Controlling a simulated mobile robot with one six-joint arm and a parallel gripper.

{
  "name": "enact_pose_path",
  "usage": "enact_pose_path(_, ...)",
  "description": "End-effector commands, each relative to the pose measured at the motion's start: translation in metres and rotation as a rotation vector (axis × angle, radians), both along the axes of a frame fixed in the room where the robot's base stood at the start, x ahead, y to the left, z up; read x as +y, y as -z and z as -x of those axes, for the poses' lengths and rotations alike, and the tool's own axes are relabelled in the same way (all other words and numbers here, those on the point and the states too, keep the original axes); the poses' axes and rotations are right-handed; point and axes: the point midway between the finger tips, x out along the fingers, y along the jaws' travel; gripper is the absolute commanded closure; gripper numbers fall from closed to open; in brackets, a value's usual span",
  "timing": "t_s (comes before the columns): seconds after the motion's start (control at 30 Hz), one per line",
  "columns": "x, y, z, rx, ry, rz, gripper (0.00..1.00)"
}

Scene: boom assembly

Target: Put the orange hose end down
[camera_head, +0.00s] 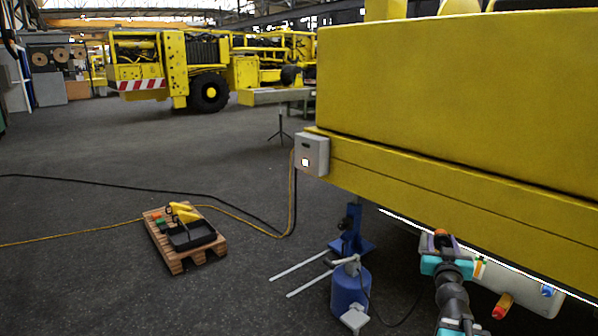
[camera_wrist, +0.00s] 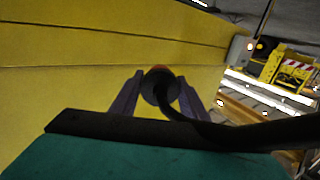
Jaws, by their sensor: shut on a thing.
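My gripper (camera_head: 441,241) is beside the lower edge of the yellow boom (camera_head: 460,195), at the lower right of the head view. In the wrist view its purple fingers (camera_wrist: 158,95) are shut around the orange hose end (camera_wrist: 159,68), a dark round piece with an orange rim. A black hose (camera_wrist: 185,115) runs from it to the right, across the front of the wrist view. In the head view a small orange and dark tip (camera_head: 441,234) shows between the fingers. The held piece is clear of the floor; whether it touches the boom I cannot tell.
A pale tank (camera_head: 520,285) with an orange fitting (camera_head: 503,306) and a blue fitting (camera_head: 547,291) is right of my gripper. A blue jack (camera_head: 352,238) and blue canister (camera_head: 350,290) stand left. A wooden pallet (camera_head: 175,262) holds a black tray (camera_head: 192,236). Open floor lies between.

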Motion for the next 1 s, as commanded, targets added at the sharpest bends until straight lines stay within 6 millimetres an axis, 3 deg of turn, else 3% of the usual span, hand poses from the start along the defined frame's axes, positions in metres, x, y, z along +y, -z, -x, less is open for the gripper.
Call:
enact_pose_path(0.47,0.088,0.015,-0.01,0.01,-0.39,0.001,0.99)
enact_pose_path(1.0,0.184,0.03,0.023,0.012,-0.828,-0.009,0.99)
